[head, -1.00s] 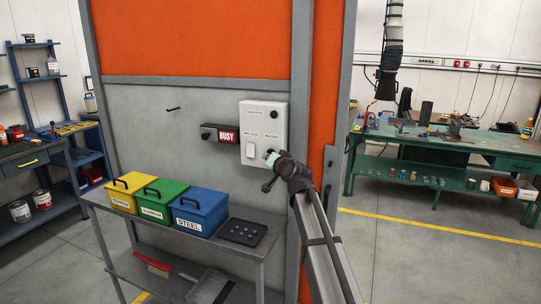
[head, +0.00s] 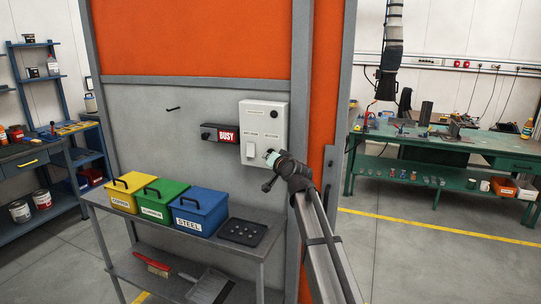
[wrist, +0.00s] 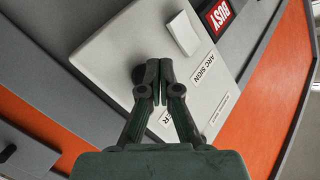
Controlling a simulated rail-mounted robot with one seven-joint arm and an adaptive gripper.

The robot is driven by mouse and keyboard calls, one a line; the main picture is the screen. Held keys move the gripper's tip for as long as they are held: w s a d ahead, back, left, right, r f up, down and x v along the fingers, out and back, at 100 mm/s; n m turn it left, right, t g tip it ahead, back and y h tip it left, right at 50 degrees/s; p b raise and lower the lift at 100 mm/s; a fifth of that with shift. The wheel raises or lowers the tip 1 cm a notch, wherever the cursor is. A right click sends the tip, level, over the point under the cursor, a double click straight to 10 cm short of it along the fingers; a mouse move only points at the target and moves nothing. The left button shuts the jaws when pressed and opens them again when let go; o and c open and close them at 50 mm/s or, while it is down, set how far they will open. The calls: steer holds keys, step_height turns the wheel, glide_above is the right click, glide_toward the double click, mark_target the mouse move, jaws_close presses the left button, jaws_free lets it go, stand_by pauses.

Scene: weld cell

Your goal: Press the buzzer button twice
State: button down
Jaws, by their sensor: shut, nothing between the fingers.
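The white control box (head: 263,122) hangs on the grey wall panel and carries a dark round knob, a white rocker switch (head: 250,150) and small labels. My gripper (head: 269,158) is at the box's lower right, its fingers shut and empty. In the wrist view the closed fingertips (wrist: 153,68) are at or very near the box face, over the spot above a partly covered label ending in "ER" (wrist: 164,112). The buzzer button is hidden by the fingers, so I cannot tell whether it is touched or pressed. The rocker switch by the "ARC SIGN" label (wrist: 210,70) is clear of the fingers.
A red BUSY sign (head: 227,136) is left of the box. Below stands a grey shelf table (head: 262,251) with yellow (head: 124,193), green (head: 160,203) and blue (head: 200,212) lidded bins and a black tray (head: 243,232). An orange panel edge is close to my arm.

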steer(key=shift+w+d+b, duration=0.1)
steer(key=shift+w+b, duration=0.2)
steer(key=shift+w, duration=0.05)
steer(key=shift+w+d+b, duration=0.15)
steer(key=shift+w+b, duration=0.15)
steer(key=shift+w, duration=0.15)
stand_by(0.7)
steer(key=shift+s, duration=0.15)
steer(key=shift+s+a, duration=0.25)
steer(key=shift+s, duration=0.45)
steer(key=shift+s, duration=0.1)
steer(key=shift+s+a+p, duration=0.3)
steer(key=shift+s, duration=0.45)
steer(key=shift+s+a+p, duration=0.25)
steer(key=shift+s, duration=0.55)
steer(key=shift+s+a+p, duration=0.3)
steer(key=shift+s, duration=0.45)
stand_by(0.5)
